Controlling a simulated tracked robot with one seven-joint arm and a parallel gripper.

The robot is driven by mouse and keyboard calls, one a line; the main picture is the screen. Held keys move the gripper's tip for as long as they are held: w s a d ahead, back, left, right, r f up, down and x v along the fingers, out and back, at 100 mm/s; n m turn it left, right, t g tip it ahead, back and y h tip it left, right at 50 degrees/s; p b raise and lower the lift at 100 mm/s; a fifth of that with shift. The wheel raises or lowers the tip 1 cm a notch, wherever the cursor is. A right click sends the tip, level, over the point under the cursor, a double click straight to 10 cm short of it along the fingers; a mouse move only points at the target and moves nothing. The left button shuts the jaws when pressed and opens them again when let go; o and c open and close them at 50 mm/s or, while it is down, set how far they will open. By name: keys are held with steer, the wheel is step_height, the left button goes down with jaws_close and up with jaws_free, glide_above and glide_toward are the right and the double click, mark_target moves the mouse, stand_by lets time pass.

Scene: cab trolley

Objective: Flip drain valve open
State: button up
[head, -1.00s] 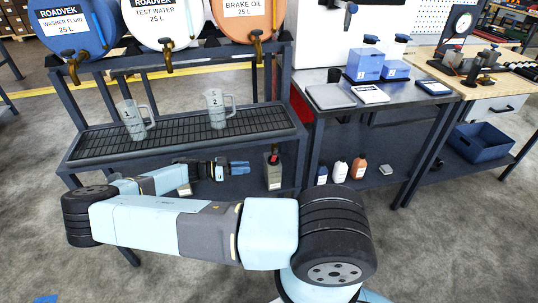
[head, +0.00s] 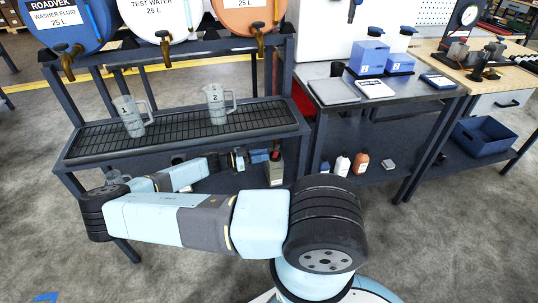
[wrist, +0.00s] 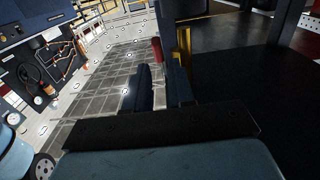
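My gripper (head: 258,157) is low, at the lower shelf under the drum rack, with its tip close beside a grey container with a red top (head: 275,165). In the wrist view its two dark blue fingers (wrist: 160,72) stand slightly apart with nothing visible between them. A red cylinder (wrist: 157,50) shows just beyond the fingertips, beside a yellow upright (wrist: 183,42). I cannot make out a part that is plainly the drain valve. Brass taps hang under the blue drum (head: 65,58), the white drum (head: 165,48) and the orange drum (head: 260,40).
Jug 1 (head: 130,118) and jug 2 (head: 217,103) stand on the drip grate (head: 175,122) above my gripper. The rack's legs and lower shelf surround it. A dark bench (head: 385,88) with blue containers is on the right.

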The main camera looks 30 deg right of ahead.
mark_target(274, 153)
steer(key=shift+x, duration=1.8)
jaws_close()
